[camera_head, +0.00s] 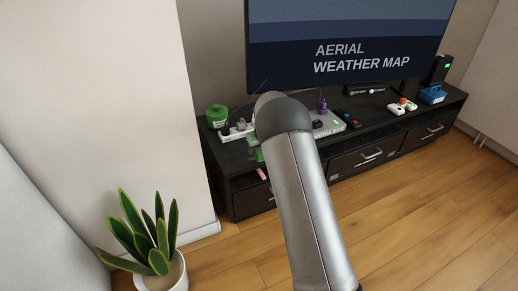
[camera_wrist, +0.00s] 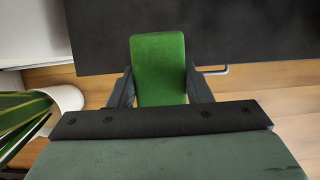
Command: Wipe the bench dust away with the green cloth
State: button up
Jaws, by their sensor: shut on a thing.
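The green cloth (camera_wrist: 158,62) shows in the wrist view as a thick, flat green pad. My gripper (camera_wrist: 159,84) is shut on it, with one dark finger on each side. The dark bench (camera_head: 236,190) stands along the wall in the head view; its black top (camera_wrist: 225,30) fills the upper part of the wrist view beyond the cloth. I cannot tell whether the cloth touches the bench. In the head view my arm hides most of the gripper and part of the bench top. I cannot make out any dust.
A green round container (camera_head: 217,116), a white power strip (camera_head: 238,131) and a grey media box (camera_head: 327,124) stand on the bench. White controllers (camera_head: 401,106) and a blue box (camera_head: 432,95) are farther right. A screen (camera_head: 345,45) rises behind. A potted plant (camera_head: 150,240) stands left.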

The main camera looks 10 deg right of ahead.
jog(key=f+b, duration=0.1)
jog(key=d+f+b, duration=0.1)
jog(key=f, duration=0.1)
jog(key=d+f+b, duration=0.1)
jog(key=shift+w+d+f, duration=0.2)
jog(key=shift+w+f, duration=0.1)
jog(key=shift+f, duration=0.1)
jog(key=shift+f+b, duration=0.4)
jog(key=shift+f, duration=0.35)
dwell(0.4)
